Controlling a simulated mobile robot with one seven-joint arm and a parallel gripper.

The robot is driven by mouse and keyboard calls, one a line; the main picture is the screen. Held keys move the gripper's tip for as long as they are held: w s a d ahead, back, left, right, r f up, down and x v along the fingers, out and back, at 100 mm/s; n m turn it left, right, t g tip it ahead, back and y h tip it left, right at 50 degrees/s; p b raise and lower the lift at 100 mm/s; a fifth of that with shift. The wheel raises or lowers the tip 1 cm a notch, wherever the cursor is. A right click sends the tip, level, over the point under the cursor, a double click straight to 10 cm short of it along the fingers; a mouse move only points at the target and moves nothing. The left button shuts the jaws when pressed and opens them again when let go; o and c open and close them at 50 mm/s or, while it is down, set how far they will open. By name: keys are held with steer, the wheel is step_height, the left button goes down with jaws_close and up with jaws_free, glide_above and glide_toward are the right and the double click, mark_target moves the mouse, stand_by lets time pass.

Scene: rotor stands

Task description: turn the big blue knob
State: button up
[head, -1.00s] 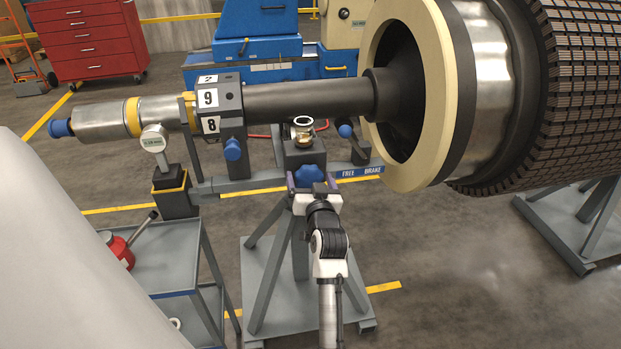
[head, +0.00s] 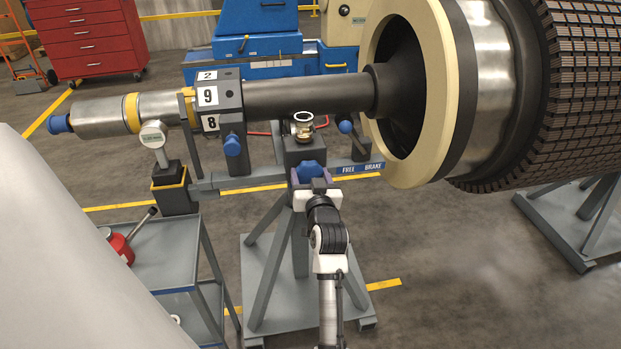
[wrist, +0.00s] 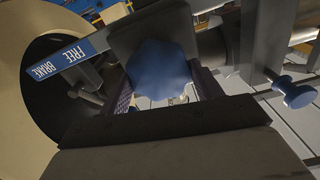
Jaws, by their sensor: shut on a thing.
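The big blue knob (head: 312,170) is a lobed knob on the front of the grey stand under the shaft. It shows large in the wrist view (wrist: 159,72). My gripper (head: 313,180) reaches it from the front, with one purple finger pad on each side. In the wrist view my gripper (wrist: 160,92) is shut on the knob, the pads at its left and right edges. The knob's far side is hidden.
A blue FREE/BRAKE label bar (head: 360,168) runs right of the knob. A smaller blue knob (head: 232,145) hangs from the numbered block (head: 219,103) on the left. The large rotor (head: 570,90) is at the right. A grey cart (head: 165,255) stands lower left.

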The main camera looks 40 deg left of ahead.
steer(key=n+b, duration=0.4)
steer(key=shift+f+n, duration=0.2)
steer(key=shift+n, duration=0.1)
steer(key=shift+s+r+n+b, duration=0.15)
steer(key=shift+n+b, duration=0.85)
steer(key=shift+n, duration=0.7)
steer(key=o, duration=1)
steer(key=shift+a, duration=0.1)
steer(key=b+v, duration=0.3)
steer(key=v, duration=1)
steer(key=shift+s+d, duration=0.25)
steer(key=shift+d, duration=0.05)
